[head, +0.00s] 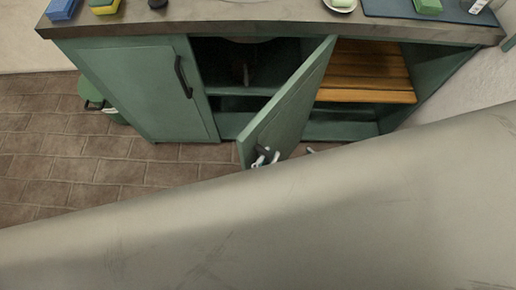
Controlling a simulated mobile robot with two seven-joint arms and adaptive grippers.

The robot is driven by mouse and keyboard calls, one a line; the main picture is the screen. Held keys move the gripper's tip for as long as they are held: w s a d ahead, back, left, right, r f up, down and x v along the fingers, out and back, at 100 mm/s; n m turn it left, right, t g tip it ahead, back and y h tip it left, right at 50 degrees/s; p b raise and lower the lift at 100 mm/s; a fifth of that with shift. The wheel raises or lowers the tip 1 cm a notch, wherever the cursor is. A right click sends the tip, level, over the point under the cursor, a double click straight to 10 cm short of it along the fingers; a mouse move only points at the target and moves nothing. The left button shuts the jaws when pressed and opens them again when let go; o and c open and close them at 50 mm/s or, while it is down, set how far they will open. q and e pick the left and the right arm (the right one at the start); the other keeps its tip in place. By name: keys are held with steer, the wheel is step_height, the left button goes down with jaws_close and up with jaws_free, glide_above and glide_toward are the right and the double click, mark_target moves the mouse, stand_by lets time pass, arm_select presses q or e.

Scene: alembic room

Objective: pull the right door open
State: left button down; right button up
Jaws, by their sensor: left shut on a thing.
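The right door (292,105) is a green cabinet door that stands ajar, swung out toward me. Dark shelf space shows to its left and wooden slats to its right. My left gripper (265,157), a small pale shape, is at the low outer end of this door and is shut on its handle. The handle itself is hard to make out there. The left door (140,88) of the cabinet is closed, with a dark handle (183,77) near its right edge. My right gripper is not in view.
A grey-brown countertop (260,21) runs above the doors, bearing a sponge (103,5), a plate (341,7) and a dark mat (385,9). A green bin (92,97) stands left of the cabinet. Brick-like floor (60,150) is clear at left. My pale arm covers the foreground.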

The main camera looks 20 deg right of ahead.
arm_select(q)
steer(key=shift+s+d, duration=0.35)
steer(key=c, duration=2.4)
jaws_free()
steer(key=v, duration=0.7)
steer(key=shift+s+a, duration=0.15)
steer(key=shift+a, duration=0.05)
steer(key=shift+c, duration=0.4)
